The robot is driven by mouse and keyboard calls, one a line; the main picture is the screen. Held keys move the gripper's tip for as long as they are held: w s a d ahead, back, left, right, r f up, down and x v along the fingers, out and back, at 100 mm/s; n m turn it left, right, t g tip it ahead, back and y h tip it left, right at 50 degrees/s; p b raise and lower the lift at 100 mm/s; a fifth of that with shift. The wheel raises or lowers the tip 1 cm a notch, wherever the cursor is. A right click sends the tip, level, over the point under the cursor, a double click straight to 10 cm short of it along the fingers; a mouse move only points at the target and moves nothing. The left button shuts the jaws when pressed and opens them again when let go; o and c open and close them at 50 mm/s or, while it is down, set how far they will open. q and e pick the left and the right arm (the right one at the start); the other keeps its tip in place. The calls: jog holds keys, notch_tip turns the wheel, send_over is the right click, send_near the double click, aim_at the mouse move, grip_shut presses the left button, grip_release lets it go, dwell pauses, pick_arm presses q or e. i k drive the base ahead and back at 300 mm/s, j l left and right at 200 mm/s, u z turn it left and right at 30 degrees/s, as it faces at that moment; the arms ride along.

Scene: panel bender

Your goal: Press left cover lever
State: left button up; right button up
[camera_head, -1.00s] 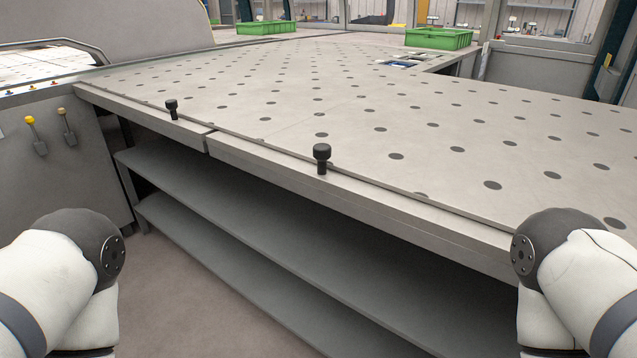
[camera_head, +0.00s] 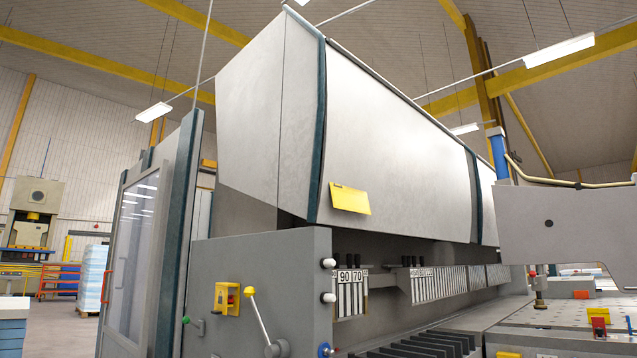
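A lever with a yellow ball knob (camera_head: 250,292) stands on the front of the grey machine end panel (camera_head: 262,262). Its silver rod slants down to a grey hub at the bottom edge. I cannot tell which of these is the left cover lever. Neither of my grippers shows in the head view.
A large pale machine hood (camera_head: 400,140) with a yellow tag (camera_head: 350,198) rises above the panel. A yellow box with a red switch (camera_head: 228,298) is on the panel. A glazed door (camera_head: 132,245) stands left. A perforated table (camera_head: 560,315) lies at right.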

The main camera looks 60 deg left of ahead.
aim_at(271, 352)
jog(key=u, duration=1.2)
